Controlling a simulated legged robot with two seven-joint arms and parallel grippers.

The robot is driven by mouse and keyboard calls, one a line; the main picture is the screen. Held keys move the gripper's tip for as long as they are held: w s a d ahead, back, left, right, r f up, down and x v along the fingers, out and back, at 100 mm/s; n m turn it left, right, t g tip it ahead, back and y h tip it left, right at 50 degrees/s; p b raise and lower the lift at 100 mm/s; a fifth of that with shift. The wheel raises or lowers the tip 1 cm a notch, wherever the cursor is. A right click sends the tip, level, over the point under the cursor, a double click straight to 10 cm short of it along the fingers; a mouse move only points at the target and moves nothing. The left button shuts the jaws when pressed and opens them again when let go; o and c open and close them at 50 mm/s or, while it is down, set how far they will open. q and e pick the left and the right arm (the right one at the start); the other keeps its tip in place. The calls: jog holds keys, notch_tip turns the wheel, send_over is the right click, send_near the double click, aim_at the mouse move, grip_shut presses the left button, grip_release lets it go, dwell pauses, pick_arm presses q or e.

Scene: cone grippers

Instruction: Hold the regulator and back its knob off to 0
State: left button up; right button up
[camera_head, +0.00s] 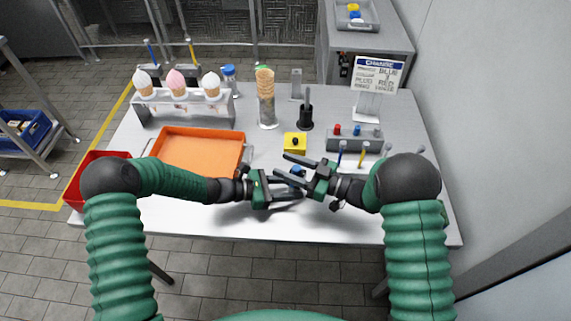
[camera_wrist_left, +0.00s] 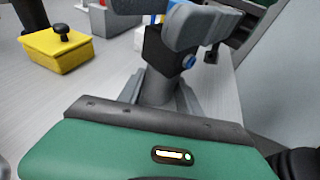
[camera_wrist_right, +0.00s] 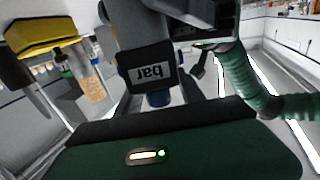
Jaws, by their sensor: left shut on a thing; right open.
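The regulator is a small dark block with a blue knob. In the head view its blue part (camera_head: 297,170) shows between my two grippers; the rest is mostly hidden. In the left wrist view the dark block (camera_wrist_left: 157,48) shows near the gripper, with the blue knob (camera_wrist_left: 188,62) on its right. The right wrist view shows the block's "bar" label (camera_wrist_right: 150,74), with the knob (camera_wrist_right: 158,99) below it. My left gripper (camera_head: 298,190) is shut on the regulator above the table's front. My right gripper (camera_head: 281,165) is open close around the regulator; I cannot tell whether it touches the knob.
A yellow block with a black knob (camera_head: 295,143) stands just behind the grippers. An orange tray (camera_head: 198,151) and a cone rack (camera_head: 183,113) are at left. A grey rack (camera_head: 355,141), a sign (camera_head: 377,74) and a cone stack (camera_head: 266,98) stand behind. The front table strip is clear.

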jog(key=shift+w+a, duration=0.15)
jog(key=shift+a, duration=0.25)
grip_shut()
